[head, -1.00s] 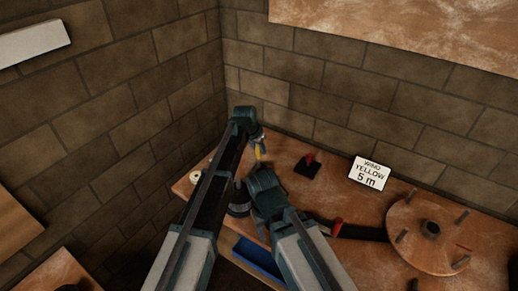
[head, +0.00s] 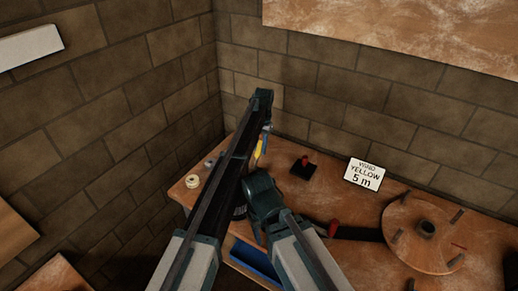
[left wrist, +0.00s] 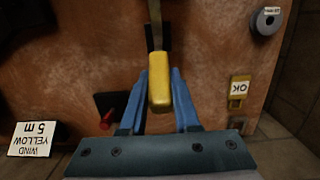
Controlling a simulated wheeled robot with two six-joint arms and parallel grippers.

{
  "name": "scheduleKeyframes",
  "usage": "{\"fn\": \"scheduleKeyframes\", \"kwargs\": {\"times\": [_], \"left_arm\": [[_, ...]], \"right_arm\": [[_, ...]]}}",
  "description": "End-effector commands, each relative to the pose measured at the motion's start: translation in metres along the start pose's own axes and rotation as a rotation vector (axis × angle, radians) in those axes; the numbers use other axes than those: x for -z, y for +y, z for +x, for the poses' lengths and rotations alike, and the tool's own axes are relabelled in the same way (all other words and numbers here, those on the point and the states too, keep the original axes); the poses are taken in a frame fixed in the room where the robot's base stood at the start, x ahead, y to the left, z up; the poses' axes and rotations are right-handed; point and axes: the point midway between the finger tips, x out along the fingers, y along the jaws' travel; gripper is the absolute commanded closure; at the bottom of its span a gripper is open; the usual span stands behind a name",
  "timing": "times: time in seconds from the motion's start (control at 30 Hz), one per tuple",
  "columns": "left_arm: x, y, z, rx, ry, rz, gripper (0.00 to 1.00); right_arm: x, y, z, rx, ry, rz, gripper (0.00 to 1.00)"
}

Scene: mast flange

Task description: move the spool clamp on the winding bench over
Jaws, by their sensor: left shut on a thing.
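A lever with a yellow handle (left wrist: 160,92) on a thin metal bar rises from a dark base (left wrist: 158,38); it looks like the spool clamp. My left gripper (left wrist: 159,88) is shut on it, with a blue finger on each side of the handle. In the head view the yellow handle (head: 259,148) shows just below my left gripper (head: 265,129), near the back left of the winding bench (head: 330,196). The lever's base is hidden there behind my arm. My right arm comes in from the bottom, and its gripper does not show.
A red-handled piece on a black base (head: 304,168) stands right of the lever. A sign (head: 364,174) reads "WIND YELLOW 5 m". A round wooden disc with pegs (head: 425,233) is at right. An OK tag (left wrist: 239,90) and a grey round piece (left wrist: 267,20) lie on the other side.

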Motion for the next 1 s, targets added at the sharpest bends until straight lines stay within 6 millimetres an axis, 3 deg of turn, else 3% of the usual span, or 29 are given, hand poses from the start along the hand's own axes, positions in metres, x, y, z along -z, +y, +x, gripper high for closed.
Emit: {"fn": "scheduleKeyframes", "kwargs": {"times": [0.13, 0.17, 0.33, 0.73, 1.0], "left_arm": [[0.003, 0.000, 0.000, 0.001, 0.009, 0.001, 1.00], [0.003, 0.000, 0.000, 0.001, 0.009, 0.001, 0.68], [0.002, 0.000, 0.000, 0.000, 0.007, 0.001, 0.40], [0.001, 0.000, -0.003, 0.000, 0.005, 0.000, 0.40], [0.000, 0.000, -0.026, 0.000, 0.005, 0.000, 0.40]], "right_arm": [[0.000, 0.000, 0.000, 0.000, 0.000, 0.000, 0.50], [0.000, 0.000, 0.000, 0.000, 0.000, 0.000, 0.50], [0.000, 0.000, 0.000, 0.000, 0.000, 0.000, 0.50], [0.000, 0.000, -0.003, 0.000, 0.000, 0.000, 0.50], [-0.002, 0.002, -0.026, 0.001, 0.000, 0.004, 0.50]]}}
